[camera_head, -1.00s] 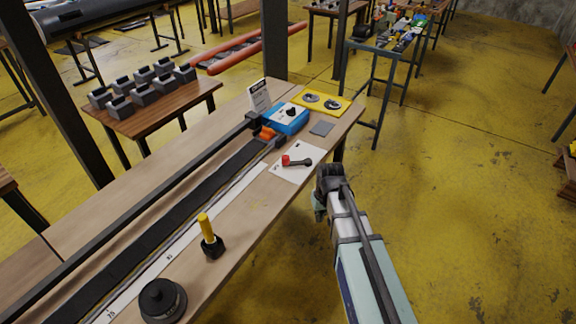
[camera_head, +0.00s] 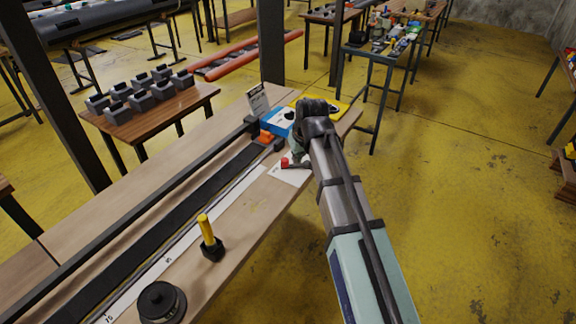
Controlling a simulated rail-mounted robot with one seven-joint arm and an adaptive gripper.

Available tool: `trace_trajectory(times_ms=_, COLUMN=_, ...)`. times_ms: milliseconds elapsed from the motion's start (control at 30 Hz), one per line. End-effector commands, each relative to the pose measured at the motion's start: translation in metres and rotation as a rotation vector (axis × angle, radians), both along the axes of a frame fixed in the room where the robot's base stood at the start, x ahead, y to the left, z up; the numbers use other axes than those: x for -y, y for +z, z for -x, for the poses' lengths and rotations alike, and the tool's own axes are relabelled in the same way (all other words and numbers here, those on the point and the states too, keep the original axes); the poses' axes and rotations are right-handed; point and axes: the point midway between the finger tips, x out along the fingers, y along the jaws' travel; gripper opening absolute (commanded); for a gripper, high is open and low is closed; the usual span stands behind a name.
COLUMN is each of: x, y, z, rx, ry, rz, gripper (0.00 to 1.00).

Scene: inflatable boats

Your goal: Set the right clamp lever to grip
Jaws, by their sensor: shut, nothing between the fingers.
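A small lever with a red knob (camera_head: 285,162) lies on a white plate (camera_head: 291,177) near the far right end of the wooden bench. Its knob points left. My gripper (camera_head: 299,155) is over this plate, just beside the lever on its right, shut and empty. My wrist and fingers hide part of the lever, and I cannot tell whether they touch it. A lever with an upright yellow handle (camera_head: 206,230) on a black base stands closer on the bench.
A blue box (camera_head: 276,120) and a yellow panel (camera_head: 342,106) sit behind my wrist. A long dark rail (camera_head: 150,184) runs along the bench. A black round knob (camera_head: 161,301) is at the near edge. Open yellow floor lies to the right.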

Motion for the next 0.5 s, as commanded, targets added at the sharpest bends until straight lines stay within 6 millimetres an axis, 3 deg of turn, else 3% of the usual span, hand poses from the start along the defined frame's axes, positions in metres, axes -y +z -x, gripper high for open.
trace_trajectory(times_ms=333, x=0.0, y=-0.003, z=-0.001, rx=-0.001, ry=0.0, rz=0.0, gripper=0.0)
trace_trajectory(times_ms=500, x=-0.002, y=-0.015, z=-0.006, rx=-0.002, ry=-0.001, rz=0.001, gripper=0.0)
